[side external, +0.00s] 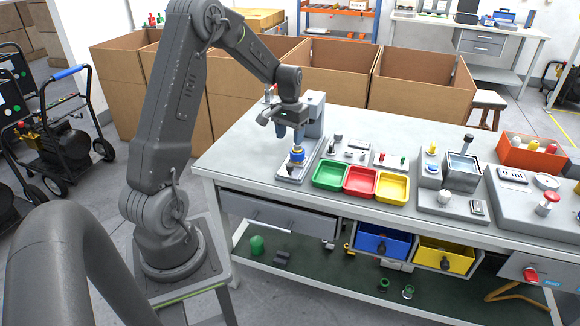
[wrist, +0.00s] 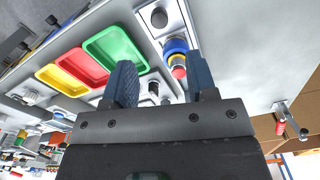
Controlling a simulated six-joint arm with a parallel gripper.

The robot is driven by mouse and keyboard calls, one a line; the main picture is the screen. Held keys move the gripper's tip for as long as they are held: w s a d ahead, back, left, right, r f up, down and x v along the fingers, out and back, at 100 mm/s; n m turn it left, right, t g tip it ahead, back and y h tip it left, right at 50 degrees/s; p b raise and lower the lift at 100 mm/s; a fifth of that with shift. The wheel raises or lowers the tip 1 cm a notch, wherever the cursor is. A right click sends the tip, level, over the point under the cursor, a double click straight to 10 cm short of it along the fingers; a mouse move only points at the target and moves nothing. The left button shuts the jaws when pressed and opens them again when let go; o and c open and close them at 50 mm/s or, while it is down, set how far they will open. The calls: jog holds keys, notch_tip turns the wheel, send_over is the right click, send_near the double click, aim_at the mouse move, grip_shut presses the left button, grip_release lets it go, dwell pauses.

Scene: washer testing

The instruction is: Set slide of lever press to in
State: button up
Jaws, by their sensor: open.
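The lever press (side external: 316,115) stands near the left end of the table, with a grey upright column and a pale base. A small blue and yellow part (side external: 297,156) sits low at its front. In the wrist view, a blue, yellow and red stack (wrist: 176,55) shows near the right finger. My gripper (side external: 289,132) is open, pointing down in front of the column and above the blue and yellow part. Its blue fingers (wrist: 161,68) are apart with nothing clearly held between them. The slide's position cannot be made out, as my gripper partly covers the press.
Green (side external: 329,174), red (side external: 361,181) and yellow (side external: 392,187) trays lie right of the press. A panel with small knobs (side external: 350,148) stands behind them. Other fixtures fill the table's right side. The table's left corner (side external: 235,160) is clear. Cardboard boxes (side external: 335,75) stand behind.

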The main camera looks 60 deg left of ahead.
aim_at(290, 165)
notch_tip(290, 165, down, 12)
jog(key=shift+r, duration=0.25)
grip_shut()
dwell(0.6)
